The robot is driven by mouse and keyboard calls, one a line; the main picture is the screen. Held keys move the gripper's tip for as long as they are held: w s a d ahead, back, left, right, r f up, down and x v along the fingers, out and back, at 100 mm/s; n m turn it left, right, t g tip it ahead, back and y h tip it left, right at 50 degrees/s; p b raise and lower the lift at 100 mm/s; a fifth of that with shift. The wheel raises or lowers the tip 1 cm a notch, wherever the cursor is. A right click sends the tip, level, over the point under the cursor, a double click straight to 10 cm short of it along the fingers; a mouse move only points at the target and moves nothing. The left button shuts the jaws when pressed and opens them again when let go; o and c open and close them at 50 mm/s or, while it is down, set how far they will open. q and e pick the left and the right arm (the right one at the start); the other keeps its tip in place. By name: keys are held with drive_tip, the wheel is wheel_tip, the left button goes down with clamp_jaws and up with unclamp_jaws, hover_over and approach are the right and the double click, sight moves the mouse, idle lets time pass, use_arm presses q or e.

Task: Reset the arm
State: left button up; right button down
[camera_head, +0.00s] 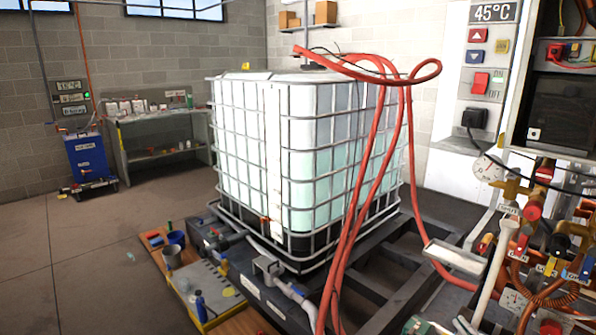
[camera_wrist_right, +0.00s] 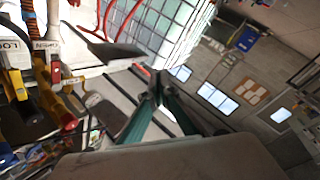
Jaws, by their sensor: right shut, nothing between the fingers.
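My right gripper (camera_wrist_right: 154,92) shows in the right wrist view, with dark and teal fingers drawn together at the tips. It is shut and empty, with no object between the fingers. Behind it are grey bars and the caged tank, and it appears apart from them. In the head view I cannot clearly make out the right gripper. My left gripper shows in neither view.
A white caged tank (camera_head: 302,160) stands mid-room, with red hoses (camera_head: 372,165) hanging before it. Valves and pipes (camera_head: 535,212) crowd the right side; they also show in the wrist view (camera_wrist_right: 52,62). A blue unit (camera_head: 86,158) stands far left. The left floor (camera_head: 75,255) is clear.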

drive_tip(key=s+a+f+m+g, duration=0.1)
drive_tip(key=s+a+f+g, duration=0.1)
drive_tip(key=s+a+f, duration=0.4)
drive_tip(key=s+a+f+m+g, duration=0.2)
drive_tip(key=s+a+f, duration=0.4)
drive_tip(key=f, duration=0.5)
drive_tip(key=s+a+f+m+g, duration=0.2)
drive_tip(key=s+a+f+g, duration=0.2)
drive_tip(key=f, duration=0.5)
drive_tip(key=shift+s+a+f+h, duration=0.35)
drive_tip(key=shift+s+a, duration=0.55)
drive_tip(key=shift+s, duration=0.35)
